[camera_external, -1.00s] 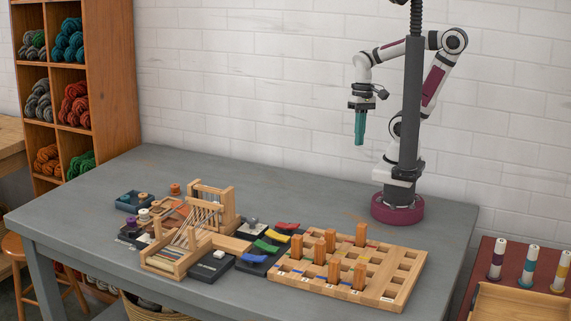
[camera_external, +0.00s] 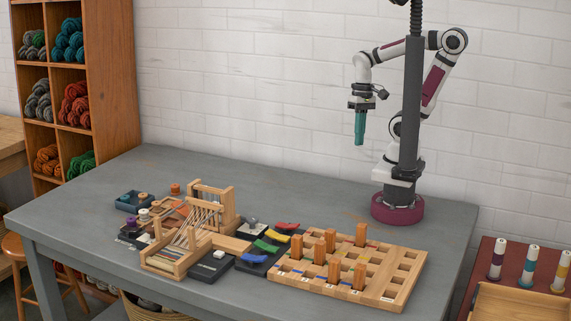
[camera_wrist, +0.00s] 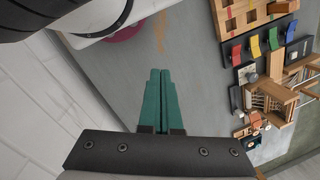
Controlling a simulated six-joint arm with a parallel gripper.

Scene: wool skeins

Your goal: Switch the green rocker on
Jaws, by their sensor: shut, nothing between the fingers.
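The green rocker (camera_external: 266,246) sits on a dark base between a blue rocker (camera_external: 256,258) and a yellow rocker (camera_external: 276,235). A red rocker (camera_external: 287,226) is at the far end of the row. In the wrist view the green rocker (camera_wrist: 255,46) shows at the upper right. I cannot tell which way it is tipped. My gripper (camera_external: 359,142) has teal fingers and hangs high above the table, behind and to the right of the rockers. In the wrist view its fingers (camera_wrist: 160,75) are together and empty.
A wooden board (camera_external: 405,283) with slots and upright pegs stands right of the rockers. A small wooden loom (camera_external: 165,262) and a dark box with a white button (camera_external: 208,266) stand left. The grey table (camera_external: 320,200) behind the rockers is largely clear.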

